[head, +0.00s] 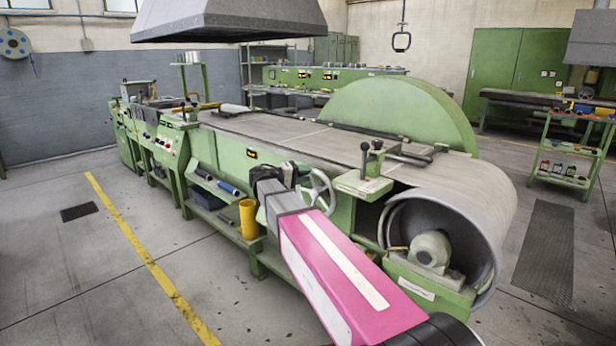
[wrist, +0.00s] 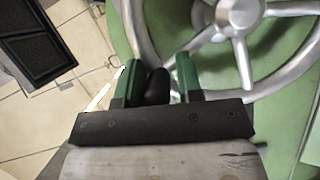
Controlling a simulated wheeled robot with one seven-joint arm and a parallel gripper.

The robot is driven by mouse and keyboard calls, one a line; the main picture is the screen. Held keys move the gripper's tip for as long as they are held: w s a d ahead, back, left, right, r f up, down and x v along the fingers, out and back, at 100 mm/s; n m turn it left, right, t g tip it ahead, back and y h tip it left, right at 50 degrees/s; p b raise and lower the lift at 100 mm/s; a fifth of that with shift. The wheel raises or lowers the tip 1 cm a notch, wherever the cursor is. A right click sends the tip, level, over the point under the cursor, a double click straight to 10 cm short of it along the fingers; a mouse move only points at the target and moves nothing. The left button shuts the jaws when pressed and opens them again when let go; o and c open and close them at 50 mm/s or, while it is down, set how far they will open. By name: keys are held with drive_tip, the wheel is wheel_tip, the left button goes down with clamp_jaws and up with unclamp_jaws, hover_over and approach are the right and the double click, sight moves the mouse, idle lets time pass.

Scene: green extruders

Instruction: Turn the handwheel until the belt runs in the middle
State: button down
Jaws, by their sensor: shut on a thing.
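The handwheel (head: 318,192) is a silver spoked wheel on the front side of the green machine, partly hidden behind my arm in the head view. In the wrist view the handwheel (wrist: 240,15) fills the upper right, with its hub, spokes and rim. My gripper (wrist: 159,72) has its two green fingers on either side of a black handle knob (wrist: 157,88) at the rim and is shut on it. The wide grey belt (head: 300,135) runs along the machine top and round the large drum at the right end. I cannot tell how well it is centred.
A lever stand (head: 364,180) rises right of the handwheel. A yellow cylinder (head: 248,218) stands on a low shelf to its left. A grey hood (head: 230,20) hangs over the machine. The floor in front, by the yellow line (head: 150,260), is clear.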

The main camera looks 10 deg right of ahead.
drive_tip(key=shift+w+a+f+n+t+h, duration=0.1)
drive_tip(key=shift+w+a+f+n+h, duration=0.15)
drive_tip(key=shift+w+n, duration=0.2)
drive_tip(key=shift+w+a+f+n+t+h, duration=0.15)
drive_tip(key=shift+w+a+n, duration=0.2)
drive_tip(key=shift+w, duration=0.25)
drive_tip(key=shift+w+a+f+n+t+h, duration=0.1)
drive_tip(key=shift+w+a+f+n, duration=0.15)
drive_tip(key=shift+w+n, duration=0.2)
drive_tip(key=shift+w, duration=0.15)
idle(0.4)
idle(0.8)
drive_tip(key=c, duration=1)
unclamp_jaws()
drive_tip(key=shift+o, duration=0.2)
drive_tip(key=v, duration=1)
drive_tip(key=shift+s+a, duration=0.25)
drive_tip(key=shift+a, duration=0.1)
